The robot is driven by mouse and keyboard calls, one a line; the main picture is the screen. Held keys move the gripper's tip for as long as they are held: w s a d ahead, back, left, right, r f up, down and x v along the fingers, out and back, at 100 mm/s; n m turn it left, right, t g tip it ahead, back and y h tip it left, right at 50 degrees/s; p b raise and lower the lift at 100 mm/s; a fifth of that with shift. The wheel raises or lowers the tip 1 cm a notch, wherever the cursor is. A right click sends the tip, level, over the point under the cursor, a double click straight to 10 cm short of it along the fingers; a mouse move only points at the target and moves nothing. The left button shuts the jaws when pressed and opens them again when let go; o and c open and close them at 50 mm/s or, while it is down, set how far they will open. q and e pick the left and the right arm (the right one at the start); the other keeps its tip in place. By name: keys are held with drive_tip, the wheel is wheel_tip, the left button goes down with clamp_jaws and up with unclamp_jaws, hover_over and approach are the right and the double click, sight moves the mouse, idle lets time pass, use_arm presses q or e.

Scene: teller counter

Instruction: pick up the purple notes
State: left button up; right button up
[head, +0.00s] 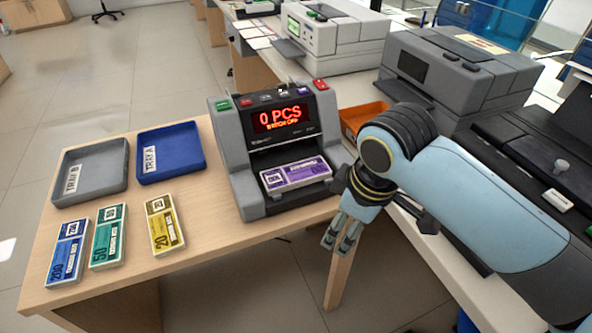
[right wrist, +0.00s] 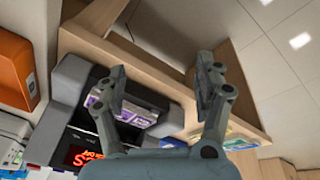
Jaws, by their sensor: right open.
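The purple notes (head: 296,175) are a flat banded bundle lying in the front tray of the grey note counter (head: 243,180), whose red display reads 0 PCS. In the right wrist view the purple notes (right wrist: 128,112) show partly behind one finger. My right gripper (head: 342,240) is in front and to the right of the counter, past the table's front edge, with its fingers pointing down. It is open and empty, and apart from the notes. The right wrist view shows its two spread fingers (right wrist: 162,80). My left gripper is in neither view.
Blue notes (head: 68,252), green notes (head: 108,236) and yellow notes (head: 164,225) lie at the left of the wooden table. Behind them stand a grey tray (head: 62,190) and a blue tray (head: 140,178). An orange bin (head: 352,120) and a grey printer (head: 460,75) stand right of the counter.

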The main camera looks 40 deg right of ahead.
sight(296, 172)
drive_tip(key=w+d+r+n+g+y, duration=0.15)
drive_tip(key=w+r+n, duration=0.3)
drive_tip(key=w, duration=0.45)
drive_tip(key=w+d+r+n+g, duration=0.1)
drive_tip(key=w+d+r+n, duration=0.15)
drive_tip(key=w+n, duration=0.5)
drive_tip(key=shift+m, duration=0.8)
drive_tip(key=f, duration=0.3)
drive_tip(key=w+f, duration=0.1)
drive_tip(key=f, duration=0.2)
drive_tip(key=w+a+f, duration=0.1)
drive_tip(key=f, duration=0.3)
drive_tip(key=shift+a+f, duration=0.1)
drive_tip(key=c, duration=1.1)
